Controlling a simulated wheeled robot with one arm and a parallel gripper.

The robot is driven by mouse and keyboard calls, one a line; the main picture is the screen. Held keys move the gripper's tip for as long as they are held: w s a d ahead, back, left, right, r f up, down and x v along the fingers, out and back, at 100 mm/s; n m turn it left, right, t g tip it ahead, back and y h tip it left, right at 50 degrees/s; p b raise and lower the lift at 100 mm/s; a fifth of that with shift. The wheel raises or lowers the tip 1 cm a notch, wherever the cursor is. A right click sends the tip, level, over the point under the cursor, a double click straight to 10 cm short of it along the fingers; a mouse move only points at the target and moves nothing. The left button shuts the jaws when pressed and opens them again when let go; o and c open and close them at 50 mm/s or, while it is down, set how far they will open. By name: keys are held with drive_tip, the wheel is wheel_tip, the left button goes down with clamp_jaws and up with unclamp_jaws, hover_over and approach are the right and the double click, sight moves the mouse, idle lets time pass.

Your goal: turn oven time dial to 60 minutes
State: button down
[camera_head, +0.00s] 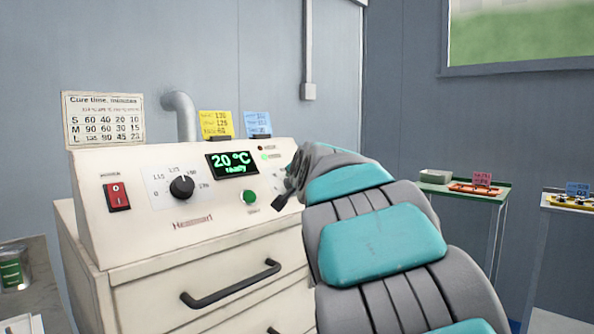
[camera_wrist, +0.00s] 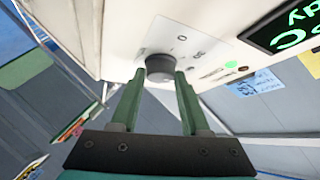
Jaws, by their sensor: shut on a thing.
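The oven's time dial (camera_wrist: 158,62) is a round dark knob on the cream panel. In the wrist view it sits between the two green fingers of my gripper (camera_wrist: 160,76), which is shut on it. The oven (camera_head: 140,236) shows a lit display (camera_head: 234,162) reading 20 °C, ready. A black temperature dial (camera_head: 181,187) is left of the display.
A red switch (camera_head: 117,196) and a green button (camera_head: 250,197) are on the panel. A cure time card (camera_head: 103,119), a yellow note (camera_head: 216,124) and a blue note (camera_head: 257,123) stand at the oven's top. A green side table (camera_head: 465,193) is at the right.

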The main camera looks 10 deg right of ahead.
drive_tip(key=shift+m+g+h, duration=0.3)
drive_tip(key=shift+m+h, duration=0.1)
drive_tip(key=shift+m, duration=0.4)
drive_tip(key=shift+c, duration=2)
unclamp_jaws()
drive_tip(key=shift+r, duration=0.1)
drive_tip(key=b+v, duration=0.1)
drive_tip(key=v, duration=0.6)
drive_tip(key=shift+s+r, duration=0.15)
drive_tip(key=shift+s, duration=0.15)
